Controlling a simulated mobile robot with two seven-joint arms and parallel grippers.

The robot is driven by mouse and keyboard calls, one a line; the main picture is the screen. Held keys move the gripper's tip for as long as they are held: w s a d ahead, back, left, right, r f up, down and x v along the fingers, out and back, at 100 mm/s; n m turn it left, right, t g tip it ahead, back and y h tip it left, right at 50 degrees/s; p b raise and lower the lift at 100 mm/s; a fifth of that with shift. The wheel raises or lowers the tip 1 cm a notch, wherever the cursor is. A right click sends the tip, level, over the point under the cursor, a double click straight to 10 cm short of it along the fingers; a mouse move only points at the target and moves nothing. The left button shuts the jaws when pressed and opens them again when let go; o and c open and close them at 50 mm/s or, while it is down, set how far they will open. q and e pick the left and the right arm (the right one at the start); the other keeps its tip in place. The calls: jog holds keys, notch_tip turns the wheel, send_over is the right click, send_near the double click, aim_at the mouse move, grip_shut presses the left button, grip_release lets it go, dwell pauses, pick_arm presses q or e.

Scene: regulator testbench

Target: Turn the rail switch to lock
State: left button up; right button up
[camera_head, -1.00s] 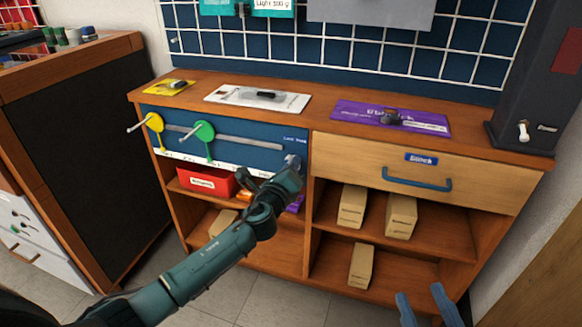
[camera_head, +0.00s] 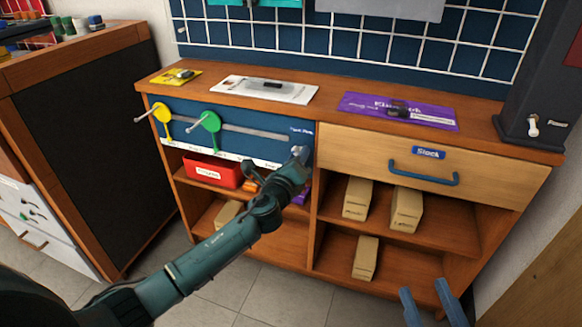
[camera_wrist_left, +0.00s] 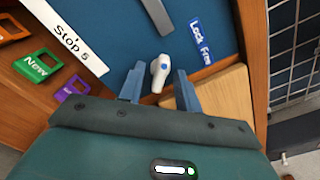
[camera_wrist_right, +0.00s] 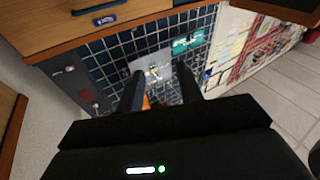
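The rail switch is a white knob with a blue dot (camera_wrist_left: 160,68), on the right end of the blue panel (camera_head: 240,146). The Lock/Free label (camera_wrist_left: 201,40) is beside it in the left wrist view and above it in the head view. My left gripper (camera_head: 297,155) is at the switch, which it largely hides in the head view. In the left wrist view its fingers (camera_wrist_left: 159,72) are open on either side of the knob, with gaps visible. My right gripper (camera_head: 432,297) is open and empty, low at the right, away from the panel.
A yellow disc (camera_head: 162,114) and a green disc (camera_head: 209,122) with handles sit along the panel's rail. A drawer with a blue handle (camera_head: 424,176) is right of the switch. A red box (camera_head: 211,172) stands on the shelf below.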

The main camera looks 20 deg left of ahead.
pick_arm(q)
jog(key=s+p, duration=0.2)
jog(key=s, duration=1)
jog(key=shift+s+a+p, duration=0.25)
jog(key=shift+s+p, duration=0.15)
